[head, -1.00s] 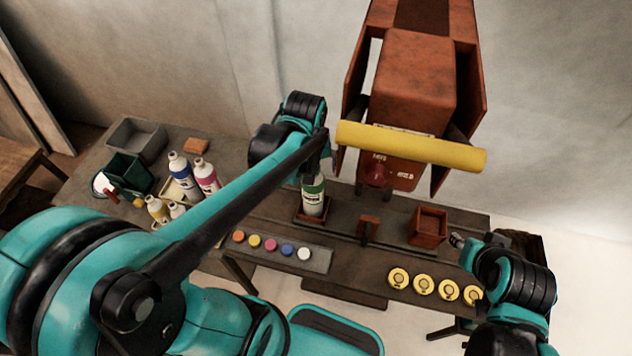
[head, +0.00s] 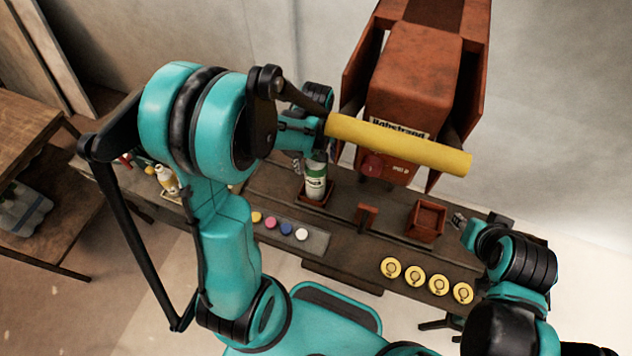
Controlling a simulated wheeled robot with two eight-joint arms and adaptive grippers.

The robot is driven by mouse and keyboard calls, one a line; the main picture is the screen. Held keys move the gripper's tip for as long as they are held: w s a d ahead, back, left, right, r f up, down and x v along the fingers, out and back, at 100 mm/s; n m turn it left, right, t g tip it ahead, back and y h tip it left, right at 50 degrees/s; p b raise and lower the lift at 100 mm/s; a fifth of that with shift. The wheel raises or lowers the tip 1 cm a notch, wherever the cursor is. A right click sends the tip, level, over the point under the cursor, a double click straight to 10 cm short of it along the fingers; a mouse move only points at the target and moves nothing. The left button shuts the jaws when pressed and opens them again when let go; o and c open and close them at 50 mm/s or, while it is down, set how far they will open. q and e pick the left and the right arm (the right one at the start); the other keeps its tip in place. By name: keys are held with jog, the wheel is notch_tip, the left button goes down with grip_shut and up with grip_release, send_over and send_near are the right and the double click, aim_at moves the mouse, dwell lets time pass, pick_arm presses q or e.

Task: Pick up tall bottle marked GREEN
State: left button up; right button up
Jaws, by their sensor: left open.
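The tall white bottle with a green label (head: 315,184) stands upright in a small rust-red square holder (head: 314,199) on the bench. Its upper end is close to or partly covered by my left gripper (head: 312,158), which reaches in from the left just above it, below the yellow bar. The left gripper is open; its fingers are largely hidden by my wrist, and I cannot tell whether they touch the bottle. My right gripper (head: 458,222) is at the right, beside the empty red box and away from the bottle; its fingers are too small to read.
A yellow bar (head: 398,146) and a rust-red machine (head: 410,90) stand over the bench. An open red box (head: 427,221) and a small red bracket (head: 366,214) are right of the bottle. Coloured buttons (head: 286,229) and several yellow discs (head: 438,285) line the front.

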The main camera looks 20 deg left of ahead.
pick_arm(q)
grip_shut()
dwell(0.3)
